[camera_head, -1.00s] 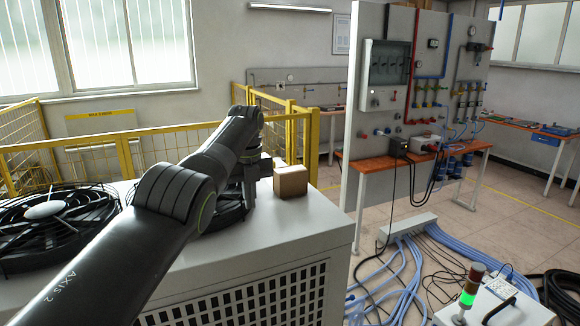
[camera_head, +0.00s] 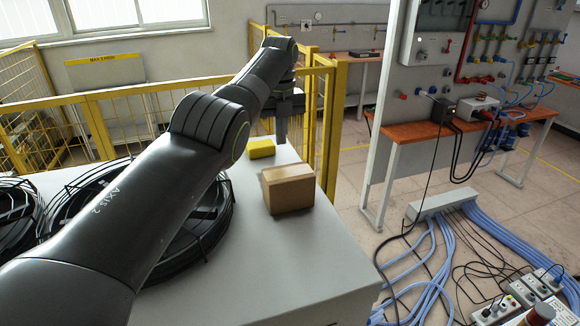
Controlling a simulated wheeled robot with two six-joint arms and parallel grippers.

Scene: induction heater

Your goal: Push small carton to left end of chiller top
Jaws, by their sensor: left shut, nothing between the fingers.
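The small carton (camera_head: 289,190) is a brown cardboard box. It sits upright on the right part of the white chiller top (camera_head: 272,265), to the right of the black round fan guard. My left arm reaches in from the left across the chiller top. Its gripper (camera_head: 281,138) points down behind the carton, near the far edge of the top. It is shut and empty, and looks apart from the carton. My right gripper is not in view.
A yellow block (camera_head: 261,148) lies on the chiller top behind the carton, left of my gripper. Black fan guards (camera_head: 205,225) cover the left of the top. A yellow railing (camera_head: 322,120) runs behind. The top in front of the carton is clear.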

